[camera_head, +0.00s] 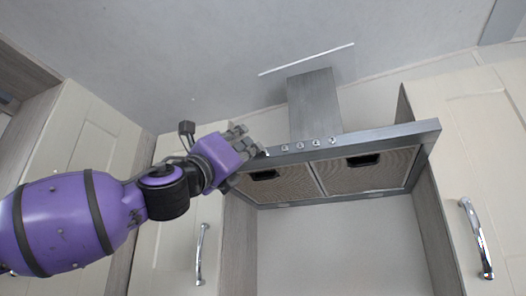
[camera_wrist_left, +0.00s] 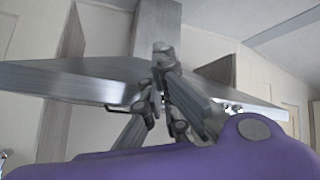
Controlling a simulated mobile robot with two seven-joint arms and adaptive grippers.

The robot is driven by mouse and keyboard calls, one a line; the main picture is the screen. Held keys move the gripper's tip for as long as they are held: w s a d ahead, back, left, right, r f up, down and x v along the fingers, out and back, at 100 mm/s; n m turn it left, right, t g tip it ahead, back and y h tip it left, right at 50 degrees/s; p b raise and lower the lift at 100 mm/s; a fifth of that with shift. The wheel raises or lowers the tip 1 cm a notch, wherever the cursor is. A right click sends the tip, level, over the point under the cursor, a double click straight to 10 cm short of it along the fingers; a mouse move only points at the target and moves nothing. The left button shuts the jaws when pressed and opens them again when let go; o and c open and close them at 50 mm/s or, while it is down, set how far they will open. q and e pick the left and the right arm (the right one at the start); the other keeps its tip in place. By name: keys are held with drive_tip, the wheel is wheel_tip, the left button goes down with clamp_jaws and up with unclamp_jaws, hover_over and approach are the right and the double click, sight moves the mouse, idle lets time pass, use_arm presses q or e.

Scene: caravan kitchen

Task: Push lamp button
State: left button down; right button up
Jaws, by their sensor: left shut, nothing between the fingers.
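A grey metal range hood (camera_head: 375,136) hangs between the wall cabinets in the head view. Its front edge carries a row of several small buttons (camera_head: 315,143); which one is the lamp button cannot be told. My left gripper (camera_head: 257,149) is shut and empty at the left end of the hood's front edge, left of the buttons. Whether it touches the hood is unclear. In the left wrist view, the closed fingers (camera_wrist_left: 163,75) stand in front of the hood (camera_wrist_left: 75,80), and small bright buttons (camera_wrist_left: 236,107) show to their right. My right gripper is out of view.
The hood's duct (camera_head: 314,103) rises to the ceiling. A cream cabinet door with a handle (camera_head: 201,254) is at the left, and another with a handle (camera_head: 476,238) is at the right. The wall below the hood is bare.

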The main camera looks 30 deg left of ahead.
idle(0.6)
use_arm(q)
drive_tip(key=shift+w+y, duration=0.1)
drive_tip(key=shift+y, duration=0.2)
drive_tip(key=shift+w+a, duration=0.1)
drive_tip(key=shift+w, duration=0.25)
drive_tip(key=shift+s, duration=0.45)
